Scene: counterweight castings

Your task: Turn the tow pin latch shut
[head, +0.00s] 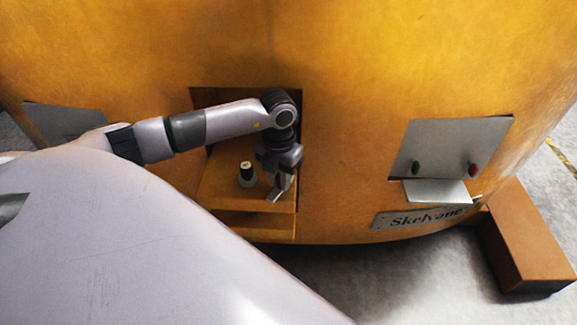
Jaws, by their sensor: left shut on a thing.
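The large orange-yellow casting (350,60) fills the view, with a square recess in its front. A dark tow pin with a pale top (247,174) stands upright on the ledge (222,185) in the recess. My left gripper (279,190) reaches down into the recess just right of the pin, apart from it. It is shut on a small piece at the ledge, which I take to be the tow pin latch. Its fingers mostly hide the piece, so I cannot tell the latch's angle. My right gripper is not in view.
A grey panel (440,140) with a green and a red knob is at the right, above a small grey shelf (435,193) and a "Skelvane" plate (415,219). A brown block (525,240) lies on the floor. The recess walls closely surround my gripper.

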